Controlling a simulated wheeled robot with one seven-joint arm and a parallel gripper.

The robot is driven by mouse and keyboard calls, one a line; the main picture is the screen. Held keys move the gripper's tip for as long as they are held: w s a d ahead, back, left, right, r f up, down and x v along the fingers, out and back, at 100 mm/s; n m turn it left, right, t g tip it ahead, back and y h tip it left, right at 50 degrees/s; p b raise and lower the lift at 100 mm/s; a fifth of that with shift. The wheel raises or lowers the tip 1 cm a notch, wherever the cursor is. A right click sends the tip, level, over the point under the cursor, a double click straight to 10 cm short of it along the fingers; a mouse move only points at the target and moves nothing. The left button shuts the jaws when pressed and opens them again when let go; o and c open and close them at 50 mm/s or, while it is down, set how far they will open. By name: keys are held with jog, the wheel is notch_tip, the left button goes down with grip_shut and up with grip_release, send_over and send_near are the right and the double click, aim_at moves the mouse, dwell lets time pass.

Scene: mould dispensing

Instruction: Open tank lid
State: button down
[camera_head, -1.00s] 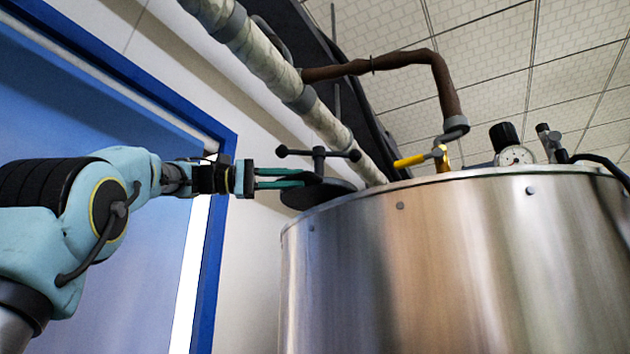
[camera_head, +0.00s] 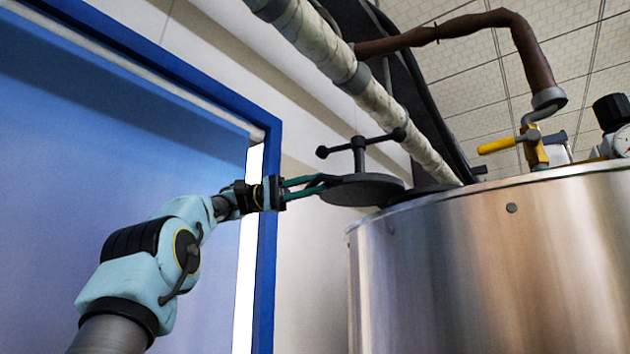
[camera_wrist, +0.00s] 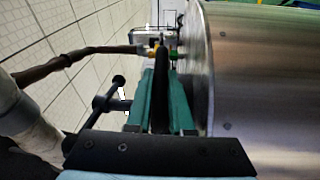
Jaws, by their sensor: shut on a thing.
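The tank lid (camera_head: 362,190) is a dark grey disc with a T-shaped handle (camera_head: 358,150) standing on its top. It is at the left edge of the steel tank (camera_head: 490,260), partly overhanging the rim. A dark low shape (camera_head: 420,193), maybe the opening's collar, shows on the tank top just right of the lid. My gripper (camera_head: 322,185), with teal fingers, is shut on the lid's left edge. In the wrist view the lid shows edge-on as a dark strip (camera_wrist: 160,92) between the fingers, with the handle (camera_wrist: 108,100) to its left.
A wrapped pipe (camera_head: 385,105) runs diagonally behind the lid. A brown pipe (camera_head: 450,28) bends down to a yellow-handled valve (camera_head: 535,150) on the tank top, near a gauge (camera_head: 622,140). A blue door frame (camera_head: 268,240) stands behind my arm. Space left of the tank is open.

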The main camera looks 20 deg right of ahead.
jog(key=shift+r, duration=0.15)
jog(key=c, duration=0.8)
grip_release()
